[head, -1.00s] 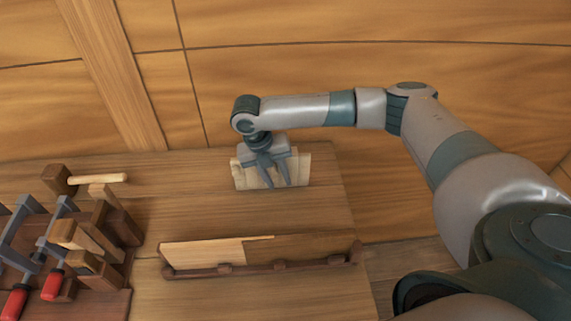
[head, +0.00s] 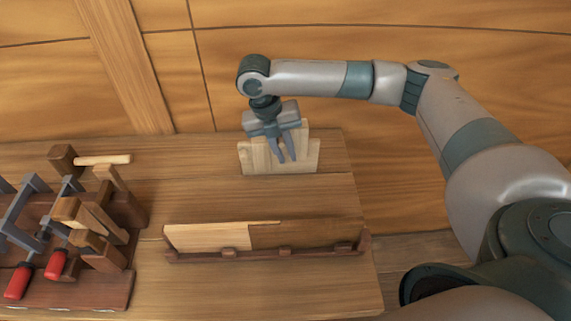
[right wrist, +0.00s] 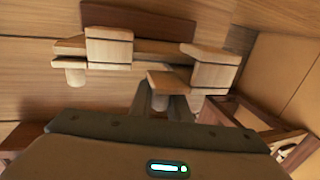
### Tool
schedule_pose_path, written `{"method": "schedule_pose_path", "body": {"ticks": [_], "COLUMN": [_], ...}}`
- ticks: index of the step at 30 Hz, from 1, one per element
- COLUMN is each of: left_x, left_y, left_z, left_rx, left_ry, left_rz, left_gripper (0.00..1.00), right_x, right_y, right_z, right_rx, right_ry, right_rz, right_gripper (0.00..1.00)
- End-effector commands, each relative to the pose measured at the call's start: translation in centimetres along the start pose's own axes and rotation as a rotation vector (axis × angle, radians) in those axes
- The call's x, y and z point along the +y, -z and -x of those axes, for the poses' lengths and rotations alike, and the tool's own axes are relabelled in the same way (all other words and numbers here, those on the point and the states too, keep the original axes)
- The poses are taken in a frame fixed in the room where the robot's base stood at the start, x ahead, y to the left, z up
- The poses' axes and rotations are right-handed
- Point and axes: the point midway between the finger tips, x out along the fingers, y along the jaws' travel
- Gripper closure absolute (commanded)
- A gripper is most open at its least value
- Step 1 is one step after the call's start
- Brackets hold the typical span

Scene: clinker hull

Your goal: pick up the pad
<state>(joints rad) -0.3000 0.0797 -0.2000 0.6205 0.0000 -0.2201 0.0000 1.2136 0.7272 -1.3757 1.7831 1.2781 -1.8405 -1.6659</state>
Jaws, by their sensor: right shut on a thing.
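My right gripper (head: 281,158) is shut in front of a pale wooden stand (head: 247,158) at the back of the bench. In the right wrist view the fingers (right wrist: 165,103) are closed around a round stub under a small pale wooden piece (right wrist: 166,80). I take this piece to be the pad. The stand's pale rail and upright blocks (right wrist: 109,48) lie just beyond it; I cannot tell whether the pad touches them. In the head view the gripper hides much of the pad. My left gripper is not in view.
A long brown rack (head: 300,253) holding a light and a dark board lies at the front of the bench. Clamps with red handles (head: 55,265) and wooden blocks crowd the left. The plank wall rises behind. Bare bench (head: 200,195) lies between.

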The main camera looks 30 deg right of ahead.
Motion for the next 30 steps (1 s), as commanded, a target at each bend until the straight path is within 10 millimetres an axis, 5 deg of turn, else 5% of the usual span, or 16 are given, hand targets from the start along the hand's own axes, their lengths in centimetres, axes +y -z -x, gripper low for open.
{"method": "schedule_pose_path", "body": {"ticks": [9,30], "left_x": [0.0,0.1], "left_y": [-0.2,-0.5], "left_z": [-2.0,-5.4], "left_rx": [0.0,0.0], "left_ry": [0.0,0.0], "left_rz": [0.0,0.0], "left_gripper": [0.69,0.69], "right_x": [-1.6,-1.6], "right_y": [-0.1,16.4], "right_z": [6.2,6.1], "right_rx": [-0.004,-0.003], "right_ry": [-0.003,-0.001], "right_rz": [0.0,0.006], "right_gripper": [1.0,1.0]}}
